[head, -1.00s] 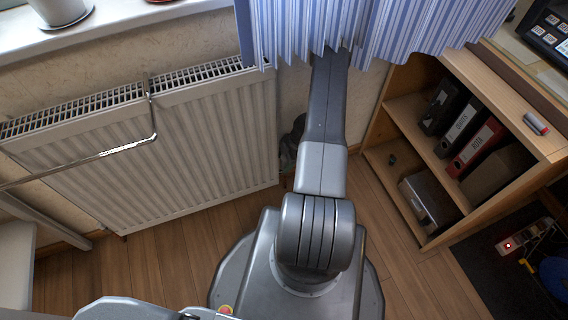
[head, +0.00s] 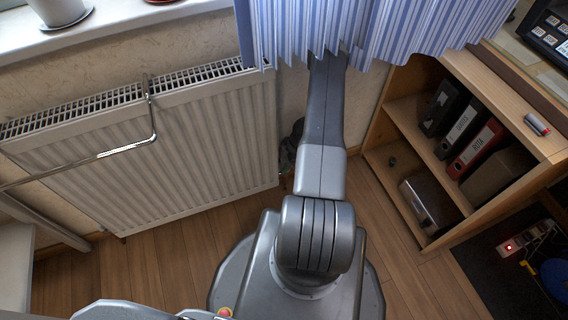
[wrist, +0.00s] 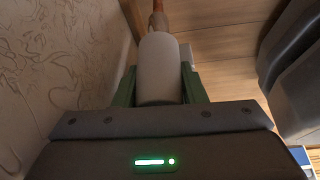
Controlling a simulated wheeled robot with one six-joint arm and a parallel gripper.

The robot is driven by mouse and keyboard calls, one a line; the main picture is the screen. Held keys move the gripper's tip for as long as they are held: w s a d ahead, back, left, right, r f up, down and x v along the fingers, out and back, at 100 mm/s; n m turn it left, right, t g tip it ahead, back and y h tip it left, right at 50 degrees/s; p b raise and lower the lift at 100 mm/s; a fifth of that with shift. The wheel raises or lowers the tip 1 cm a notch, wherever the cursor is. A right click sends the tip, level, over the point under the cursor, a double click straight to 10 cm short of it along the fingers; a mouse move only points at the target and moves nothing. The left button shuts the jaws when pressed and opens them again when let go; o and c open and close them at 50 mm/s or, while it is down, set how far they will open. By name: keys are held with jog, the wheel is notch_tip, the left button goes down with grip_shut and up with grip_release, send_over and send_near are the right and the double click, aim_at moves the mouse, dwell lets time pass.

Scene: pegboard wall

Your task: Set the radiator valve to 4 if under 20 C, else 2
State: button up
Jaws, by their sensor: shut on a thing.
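In the wrist view a plain white cylindrical knob (wrist: 159,72), which looks like the radiator valve head, sits between the green fingers of my gripper (wrist: 160,88). The fingers are shut on its sides. A copper-coloured part shows beyond its far end. I see no numbers or pointer on the knob from here. In the head view the white radiator (head: 150,150) hangs on the wall left of my arm. My gripper and the valve are hidden there, behind my arm and the curtain. No thermometer or temperature reading shows in either view.
A blue striped curtain (head: 350,30) hangs over my arm. A wooden shelf (head: 425,150) with binders stands to the right. A metal rail (head: 110,152) crosses the radiator's front. A patterned wall (wrist: 60,50) is close on the left in the wrist view.

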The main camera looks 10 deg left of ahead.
jog(key=m+t+b, duration=0.1)
jog(key=m+b, duration=0.1)
jog(key=m, duration=0.1)
jog(key=shift+f+m, duration=0.1)
jog(key=shift+m, duration=0.2)
jog(key=shift+w+m+t+b, duration=0.15)
jog(key=shift+m+t+b, duration=0.45)
jog(key=shift+m, duration=0.3)
jog(key=o, duration=1)
jog(key=shift+r+p, duration=0.2)
jog(key=shift+p, duration=0.2)
